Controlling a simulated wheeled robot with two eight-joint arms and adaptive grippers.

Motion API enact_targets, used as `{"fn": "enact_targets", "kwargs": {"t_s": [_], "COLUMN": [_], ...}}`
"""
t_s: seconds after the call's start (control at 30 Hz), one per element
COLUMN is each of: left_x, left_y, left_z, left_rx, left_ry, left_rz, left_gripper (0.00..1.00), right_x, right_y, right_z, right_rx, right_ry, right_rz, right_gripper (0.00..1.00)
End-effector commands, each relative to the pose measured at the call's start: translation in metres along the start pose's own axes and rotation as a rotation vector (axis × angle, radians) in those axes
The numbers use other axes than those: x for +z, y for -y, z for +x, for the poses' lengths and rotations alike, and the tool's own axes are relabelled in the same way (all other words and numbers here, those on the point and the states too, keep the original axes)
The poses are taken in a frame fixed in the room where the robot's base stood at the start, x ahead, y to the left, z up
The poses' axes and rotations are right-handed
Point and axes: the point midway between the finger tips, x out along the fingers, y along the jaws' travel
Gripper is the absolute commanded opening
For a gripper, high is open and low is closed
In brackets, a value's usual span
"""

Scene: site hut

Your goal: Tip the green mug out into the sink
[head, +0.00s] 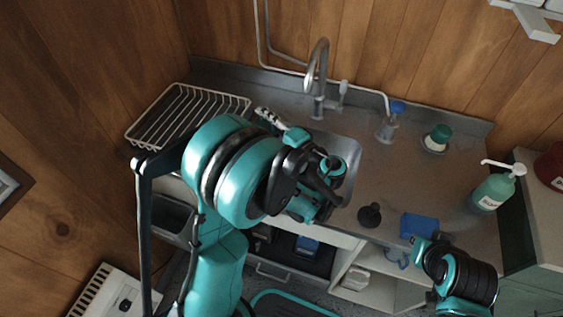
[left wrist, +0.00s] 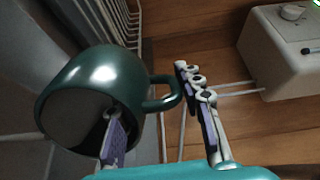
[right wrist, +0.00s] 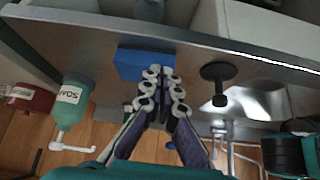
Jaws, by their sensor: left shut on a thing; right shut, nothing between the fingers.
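The dark green mug (left wrist: 100,95) fills the left of the left wrist view, tilted, its dark mouth turned toward the camera. My left gripper (left wrist: 160,105) is shut on it; one finger appears to sit in the mouth and the other is beyond the handle. In the head view, my left arm covers much of the steel sink (head: 351,150), and I cannot make out the mug there. The sink also shows in the right wrist view (right wrist: 272,103). My right gripper (right wrist: 163,78) is shut and empty, near the blue sponge (right wrist: 130,64) at the counter's front.
The tap (head: 318,75) stands behind the sink. A wire drying rack (head: 180,112) is on its left. A dark plunger-shaped plug (head: 369,215), blue sponge (head: 419,226) and green soap bottle (head: 492,193) are on the right. The counter (head: 405,175) is bare between them.

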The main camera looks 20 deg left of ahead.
Motion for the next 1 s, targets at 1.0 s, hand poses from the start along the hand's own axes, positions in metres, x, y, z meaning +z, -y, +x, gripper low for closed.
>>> {"fn": "enact_targets", "kwargs": {"t_s": [1.0], "left_x": [-0.001], "left_y": [0.006], "left_z": [-0.015], "left_rx": [-0.143], "left_ry": [-0.006], "left_rz": [0.001], "left_gripper": [0.0], "right_x": [0.016], "right_y": [0.0], "right_z": [0.022], "right_rx": [0.0], "right_ry": [0.0], "right_rz": [0.0], "right_gripper": [0.0]}}
